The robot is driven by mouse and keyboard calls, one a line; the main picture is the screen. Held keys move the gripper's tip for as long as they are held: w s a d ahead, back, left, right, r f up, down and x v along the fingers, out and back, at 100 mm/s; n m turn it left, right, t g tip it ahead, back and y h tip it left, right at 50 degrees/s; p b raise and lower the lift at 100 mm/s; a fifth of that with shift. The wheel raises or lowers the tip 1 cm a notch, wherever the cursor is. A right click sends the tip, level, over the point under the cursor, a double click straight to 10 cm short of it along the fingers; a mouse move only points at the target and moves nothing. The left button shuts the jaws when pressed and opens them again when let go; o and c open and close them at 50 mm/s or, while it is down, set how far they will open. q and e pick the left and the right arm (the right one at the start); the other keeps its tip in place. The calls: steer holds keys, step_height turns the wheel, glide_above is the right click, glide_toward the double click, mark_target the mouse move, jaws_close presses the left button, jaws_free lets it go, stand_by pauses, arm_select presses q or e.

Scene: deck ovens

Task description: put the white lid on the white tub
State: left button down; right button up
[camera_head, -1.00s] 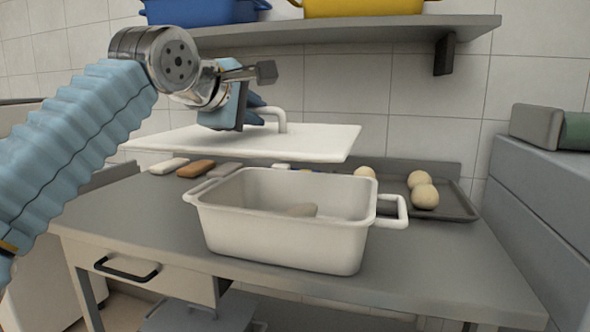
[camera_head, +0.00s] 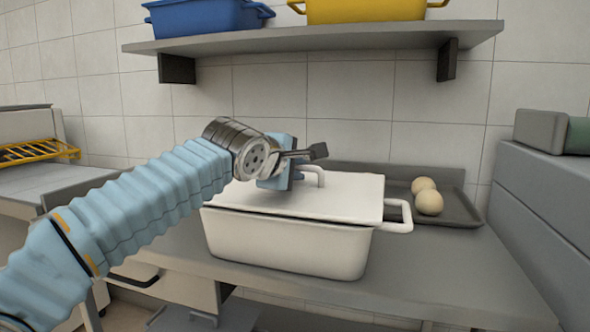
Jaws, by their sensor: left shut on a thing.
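The white tub (camera_head: 290,247) stands upright on the grey table, with one side handle showing at its right. The white lid (camera_head: 345,197) lies over the top of the tub and covers its opening. A thin dark line shows between the lid and the tub's front rim, so I cannot tell whether it is fully seated. My left gripper (camera_head: 299,174) is shut on the lid's loop handle, at the left part of the handle. The inside of the tub is hidden. My right gripper is not in view.
A dark tray (camera_head: 458,211) with dough balls (camera_head: 428,201) lies behind the tub at the right. A wall shelf (camera_head: 330,36) above carries a blue tub (camera_head: 205,17) and a yellow tub (camera_head: 365,8). A grey oven body (camera_head: 540,200) borders the right. The table front is clear.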

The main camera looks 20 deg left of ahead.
arm_select(q)
steer(key=shift+f+b, duration=0.25)
steer(key=shift+b, duration=0.15)
steer(key=c, duration=1)
jaws_free()
steer(key=shift+c, duration=0.2)
steer(key=shift+r+p, duration=0.3)
steer(key=shift+p, duration=0.1)
step_height(320, 180, up, 4)
steer(key=b, duration=0.2)
glide_above(266, 205)
steer(key=shift+w, duration=0.1)
